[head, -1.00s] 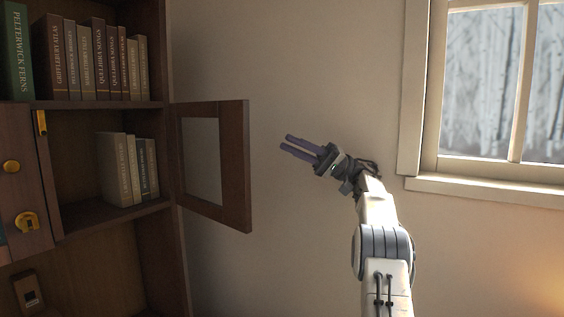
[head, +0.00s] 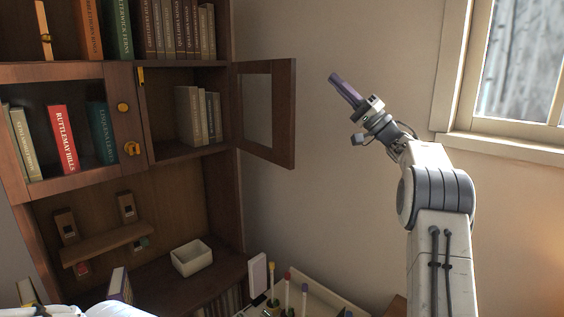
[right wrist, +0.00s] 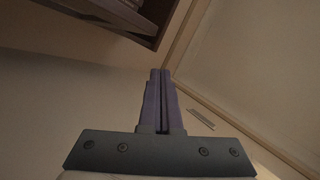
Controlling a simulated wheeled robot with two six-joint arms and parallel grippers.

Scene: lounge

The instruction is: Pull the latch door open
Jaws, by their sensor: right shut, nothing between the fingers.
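A framed door (head: 284,112) on the right of the dark wooden cabinet stands swung wide open, sticking out toward the wall. The compartment behind it is exposed. My left gripper is not in view.
Books (head: 198,115) stand in the open compartment and on the shelf above. A white box (head: 191,258) sits on the lower cabinet surface. A window (head: 510,70) is at the right. The wall between door and window is clear.

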